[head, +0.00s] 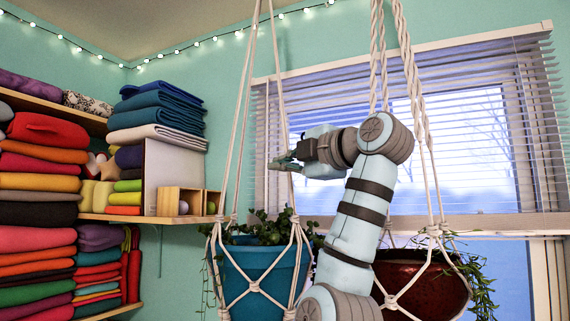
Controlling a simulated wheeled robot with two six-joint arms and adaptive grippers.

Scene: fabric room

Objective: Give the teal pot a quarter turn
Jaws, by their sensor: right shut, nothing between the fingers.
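The teal pot (262,279) hangs in a white macrame rope holder at the lower middle of the head view. A green trailing plant (262,230) grows from it. The ropes cross its front, and its bottom is cut off by the picture edge. My right arm rises from the bottom, right of the pot, and bends left at the top. My right gripper (283,163) is shut and empty, above the pot and plant, close to the hanging ropes and apart from the pot. I cannot tell whether it touches a rope. My left gripper is not in view.
A dark red pot (420,287) hangs in a second rope holder on the right, partly behind my arm. A window with blinds (460,130) is behind. Shelves of folded fabric (45,170) and a wooden cubby box (181,201) stand at left.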

